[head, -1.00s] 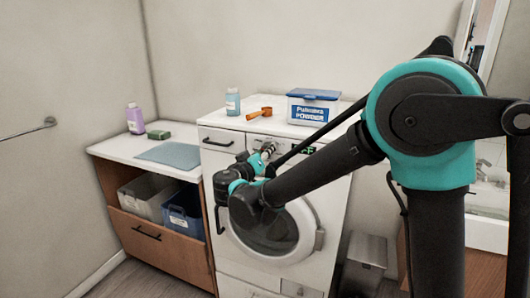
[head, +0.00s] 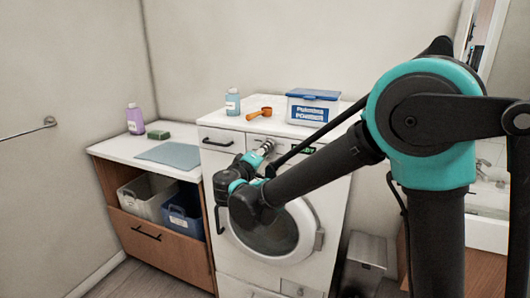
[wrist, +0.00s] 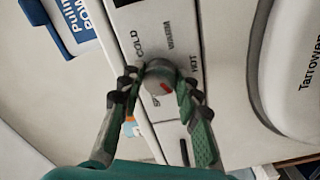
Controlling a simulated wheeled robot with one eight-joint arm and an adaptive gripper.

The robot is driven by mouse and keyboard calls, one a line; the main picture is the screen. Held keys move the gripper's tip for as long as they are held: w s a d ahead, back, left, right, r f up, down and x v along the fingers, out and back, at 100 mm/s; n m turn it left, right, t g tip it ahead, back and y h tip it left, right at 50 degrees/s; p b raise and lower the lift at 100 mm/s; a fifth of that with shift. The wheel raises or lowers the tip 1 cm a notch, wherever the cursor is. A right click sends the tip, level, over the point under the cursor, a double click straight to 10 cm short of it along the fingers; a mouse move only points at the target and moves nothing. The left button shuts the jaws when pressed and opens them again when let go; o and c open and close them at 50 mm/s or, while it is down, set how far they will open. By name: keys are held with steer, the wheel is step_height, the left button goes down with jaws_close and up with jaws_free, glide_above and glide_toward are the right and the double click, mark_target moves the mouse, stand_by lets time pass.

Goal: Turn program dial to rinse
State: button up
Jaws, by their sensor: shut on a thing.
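A washing machine (head: 235,165) stands against the wall with its control panel at the upper front. In the wrist view a round grey dial (wrist: 160,76) with a red mark sits on the panel. COLD, WARM and HOT are printed around it; another label below is partly hidden. My gripper (wrist: 158,84) is shut on this dial, one finger on each side. In the head view my gripper (head: 263,149) is at the panel, and the dial is mostly hidden there. No label reading rinse is legible.
A powder box (head: 313,107), an orange scoop (head: 260,113) and a blue bottle (head: 233,101) stand on the machine top. A small dark display (head: 305,149) is right of my gripper. The round door (head: 270,232) is below my arm. A counter with bins stands at left.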

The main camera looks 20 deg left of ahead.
stand_by(0.3)
steer(key=o, duration=1.2)
steer(key=shift+c, duration=0.2)
steer(key=shift+s, duration=0.15)
steer(key=s+a, duration=0.1)
steer(key=s, duration=1)
steer(key=shift+s, duration=0.35)
